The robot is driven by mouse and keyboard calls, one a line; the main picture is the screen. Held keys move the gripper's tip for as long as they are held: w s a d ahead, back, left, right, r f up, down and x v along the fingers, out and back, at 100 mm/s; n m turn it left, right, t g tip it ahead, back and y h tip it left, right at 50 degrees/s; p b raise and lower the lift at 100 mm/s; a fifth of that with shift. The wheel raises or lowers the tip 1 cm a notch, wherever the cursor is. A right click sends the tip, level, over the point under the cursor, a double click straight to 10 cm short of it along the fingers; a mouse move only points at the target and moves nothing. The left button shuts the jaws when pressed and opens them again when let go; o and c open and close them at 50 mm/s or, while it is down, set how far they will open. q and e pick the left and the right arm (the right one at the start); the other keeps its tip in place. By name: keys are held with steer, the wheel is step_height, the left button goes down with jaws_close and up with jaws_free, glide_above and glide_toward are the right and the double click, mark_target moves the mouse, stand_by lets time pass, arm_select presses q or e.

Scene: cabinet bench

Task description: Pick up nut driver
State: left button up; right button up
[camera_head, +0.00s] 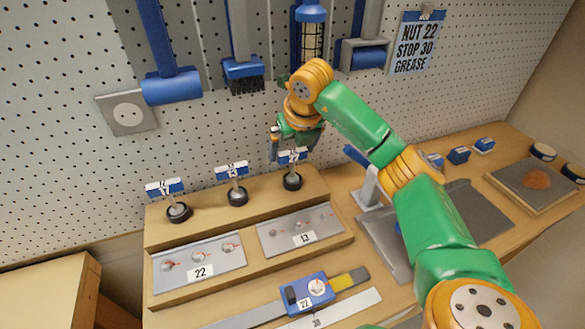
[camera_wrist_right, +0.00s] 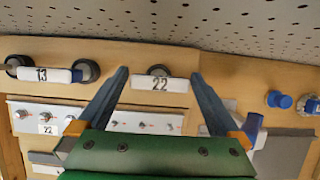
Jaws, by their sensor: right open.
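Three nut drivers stand upright in a row on the wooden stepped rack (camera_head: 262,187). Their labels read 17 (camera_head: 165,187), 13 (camera_head: 231,170) and, on the right one, 22 (camera_head: 293,156). My right gripper (camera_head: 290,145) is above and around the top of the right driver, partly hiding it. In the right wrist view, the 22 driver (camera_wrist_right: 160,84) shows between the tips of my open right gripper (camera_wrist_right: 160,74), with a gap on each side. The 13 driver (camera_wrist_right: 42,74) is to its left. I see no contact. My left gripper is not in view.
A sign (camera_head: 416,42) on the pegboard reads NUT 22, STOP 30, GREASE. Trays marked 22 (camera_head: 200,272) and 13 (camera_head: 304,239) lie on the rack's lower step. A blue stop block (camera_head: 305,292) sits in front. Tools hang behind my arm.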

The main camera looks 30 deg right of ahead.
mark_target(291, 161)
steer(key=x, duration=0.1)
steer(key=p+x, duration=0.1)
steer(key=x, duration=0.2)
steer(key=shift+s+f, duration=0.25)
steer(key=shift+s, duration=0.05)
steer(key=shift+w+f, duration=0.15)
steer(key=shift+f, duration=0.05)
steer(key=c, duration=1.2)
steer(key=shift+r, duration=0.1)
steer(key=shift+c, duration=0.2)
steer(key=shift+r, duration=0.25)
steer(key=b+v, duration=0.2)
steer(key=v, duration=0.1)
steer(key=shift+w+d+r, duration=0.1)
steer(key=shift+w+d, duration=0.05)
steer(key=shift+w, duration=0.15)
steer(key=s+r, duration=0.1)
steer(key=r, duration=0.1)
steer(key=s+r+b, duration=0.1)
steer(key=s+r, duration=0.1)
steer(key=shift+s, duration=0.2)
steer(key=s+r+p, duration=0.1)
steer(key=s+r, duration=0.4)
steer(key=s, duration=0.5)
steer(key=shift+a+r, duration=0.2)
steer(key=shift+a, duration=0.3)
